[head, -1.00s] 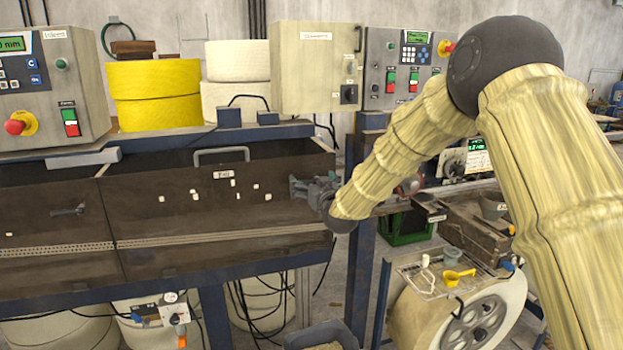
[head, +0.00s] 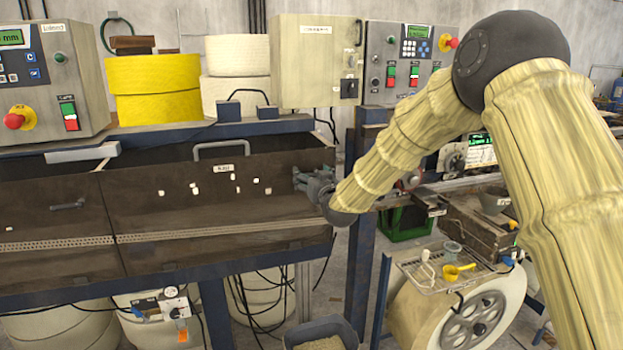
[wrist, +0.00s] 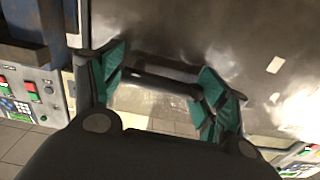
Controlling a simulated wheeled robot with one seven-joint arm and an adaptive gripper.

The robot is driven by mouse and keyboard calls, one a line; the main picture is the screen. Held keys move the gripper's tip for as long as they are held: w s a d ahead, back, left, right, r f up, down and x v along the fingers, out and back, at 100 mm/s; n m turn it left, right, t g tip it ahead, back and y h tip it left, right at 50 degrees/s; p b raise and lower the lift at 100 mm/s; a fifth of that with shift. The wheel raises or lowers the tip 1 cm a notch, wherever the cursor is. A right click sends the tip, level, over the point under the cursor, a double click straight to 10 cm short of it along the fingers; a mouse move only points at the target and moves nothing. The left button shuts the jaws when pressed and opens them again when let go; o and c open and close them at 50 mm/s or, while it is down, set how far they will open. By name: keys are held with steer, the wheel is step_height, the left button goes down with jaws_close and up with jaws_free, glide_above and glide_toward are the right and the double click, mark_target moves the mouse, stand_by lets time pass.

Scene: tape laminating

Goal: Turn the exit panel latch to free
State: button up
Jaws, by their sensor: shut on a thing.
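The exit panel (head: 215,215) is the dark brown right-hand panel, with a grey handle on its top edge and white bits on its face. My gripper (head: 308,182) is at the panel's right end, close against its face. In the wrist view my gripper (wrist: 163,78) has its green-padded fingers either side of the latch (wrist: 165,87), a dark bar, and is shut on it. In the head view the gripper covers this latch, so its angle there is hidden.
A blue post (head: 362,240) stands just right of the exit panel. A bin (head: 320,335) stands below.

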mark_target(317, 165)
steer(key=m+b, duration=0.1)
steer(key=b, duration=0.1)
steer(key=m+b, duration=0.2)
steer(key=b, duration=0.1)
steer(key=shift+w+d+r+m, duration=0.1)
steer(key=shift+d+r+m, duration=0.1)
steer(key=shift+m, duration=0.1)
steer(key=m+b, duration=0.1)
steer(key=b, duration=0.1)
steer(key=m+b, duration=0.2)
steer(key=r+m+b, duration=0.1)
steer(key=m+b, duration=0.1)
steer(key=shift+w+d+b, duration=0.1)
steer(key=shift+d+b, duration=0.25)
steer(key=m+b, duration=0.4)
steer(key=m, duration=0.1)
steer(key=shift+w+d+r+b, duration=0.15)
steer(key=shift+d+r+b, duration=0.2)
steer(key=shift+d+b, duration=0.05)
steer(key=shift+w+d+r+m+b, duration=0.1)
steer(key=shift+d+m+b, duration=0.1)
steer(key=shift+m+b, duration=0.7)
steer(key=shift+d+r+m+b, duration=0.1)
steer(key=shift+d+m+b, duration=0.05)
steer(key=shift+m+b, duration=0.75)
steer(key=shift+m, duration=0.3)
steer(key=o, duration=1.1)
steer(key=shift+d, duration=0.15)
steer(key=shift+a+f, duration=0.1)
steer(key=shift+a, duration=0.15)
